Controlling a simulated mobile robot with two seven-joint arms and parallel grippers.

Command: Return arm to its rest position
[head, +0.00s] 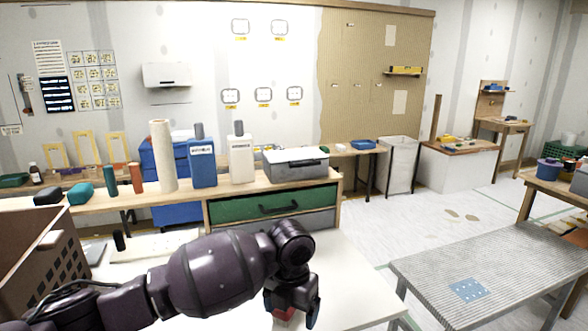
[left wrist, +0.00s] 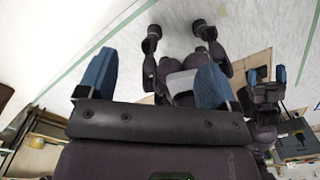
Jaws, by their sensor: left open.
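My left arm comes in from the lower left in the head view, bent over a white table. Its gripper (head: 293,303) hangs down at the bottom of the picture, near a small red thing (head: 284,315) that it partly hides. In the left wrist view my left gripper (left wrist: 152,78) has its two blue fingers wide apart, with nothing between them. A second gripper with blue fingertips (left wrist: 266,76), which looks like my right one, shows small at the right of that view.
The white table top (head: 345,285) is mostly bare. A brown crate (head: 40,265) stands at the left. Behind is a wooden workbench (head: 250,187) with bottles, a roll and a grey case (head: 296,165). A grey ribbed table (head: 480,265) stands at the right, with open floor beyond.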

